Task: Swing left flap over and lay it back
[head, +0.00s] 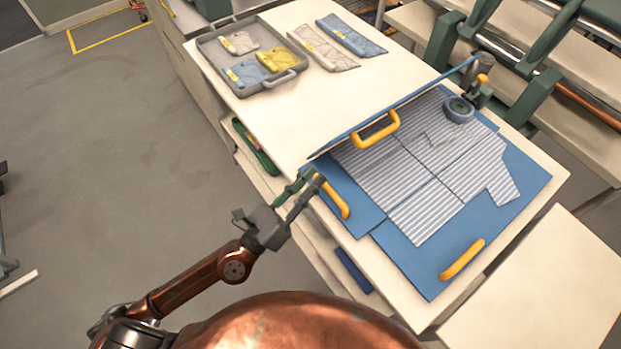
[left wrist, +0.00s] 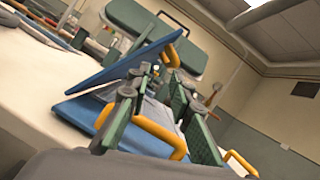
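A blue folding board holds a striped grey-white shirt (head: 432,190). Its left flap (head: 408,94) is raised at a tilt, seen almost edge-on, with a yellow handle (head: 376,130). In the left wrist view the flap (left wrist: 125,64) slants up above the board. The front panel (head: 362,207) and right flap (head: 428,277) lie flat, each with a yellow handle. My left gripper (head: 307,181) is open at the board's front left corner, close to the front handle (head: 331,196). In the left wrist view that handle (left wrist: 158,137) shows around the spread fingers (left wrist: 158,105). My right gripper is out of view.
A grey tray (head: 288,80) with several folded garments stands at the table's far left, beside two flat folded garments (head: 322,48). A round grey object (head: 458,109) lies on the shirt's far end. Bare table lies left of the board.

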